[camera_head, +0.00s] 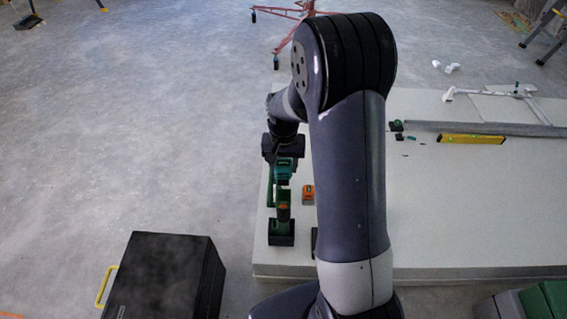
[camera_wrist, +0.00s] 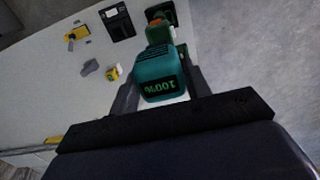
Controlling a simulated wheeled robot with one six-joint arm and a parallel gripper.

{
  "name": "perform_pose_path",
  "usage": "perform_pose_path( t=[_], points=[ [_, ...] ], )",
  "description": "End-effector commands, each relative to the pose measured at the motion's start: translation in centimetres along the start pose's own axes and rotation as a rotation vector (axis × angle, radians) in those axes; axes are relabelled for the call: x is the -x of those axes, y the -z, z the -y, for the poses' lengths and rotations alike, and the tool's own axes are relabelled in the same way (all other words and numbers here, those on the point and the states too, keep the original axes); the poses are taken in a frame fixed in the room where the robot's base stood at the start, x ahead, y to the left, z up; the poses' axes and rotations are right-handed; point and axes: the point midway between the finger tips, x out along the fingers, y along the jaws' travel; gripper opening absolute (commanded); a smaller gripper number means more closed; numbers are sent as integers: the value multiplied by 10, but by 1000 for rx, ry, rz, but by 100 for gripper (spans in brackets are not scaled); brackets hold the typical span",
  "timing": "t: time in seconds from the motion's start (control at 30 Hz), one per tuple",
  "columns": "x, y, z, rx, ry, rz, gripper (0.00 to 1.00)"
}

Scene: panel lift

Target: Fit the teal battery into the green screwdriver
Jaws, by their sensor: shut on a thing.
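My gripper (camera_wrist: 162,86) is shut on the teal battery (camera_wrist: 166,72), with one finger on each side of it. The battery's end facing the wrist camera reads 100%. In the head view the teal battery (camera_head: 284,169) hangs below my wrist, near the slab's left edge. The green screwdriver (camera_head: 283,199), with an orange part, is by a black holder (camera_head: 281,233) just in front of the battery. In the wrist view the screwdriver (camera_wrist: 158,32) is just beyond the battery and partly hidden by it. I cannot tell whether the two touch.
An orange block (camera_head: 308,194) is on the pale slab (camera_head: 450,210), right of the screwdriver. My arm hides part of the slab. A yellow level (camera_head: 471,139) and a metal frame (camera_head: 490,108) lie farther right. A black case (camera_head: 165,275) stands on the floor at front left.

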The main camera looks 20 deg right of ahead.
Motion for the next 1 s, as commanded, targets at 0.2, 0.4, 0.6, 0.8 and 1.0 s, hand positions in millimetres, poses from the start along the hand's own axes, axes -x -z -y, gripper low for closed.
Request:
perform_pose_path(
  t=[0.2, 0.4, 0.6, 0.8, 1.0],
  points=[
    [-20, 0, 0, 0, 0, 0, 18],
    [-40, 0, 0, 0, 0, 0, 18],
    [-55, 0, 0, 1, 0, 0, 18],
    [-58, 0, 0, 0, 0, 0, 18],
    [-58, 0, 0, 0, 0, -1, 18]
  ],
)
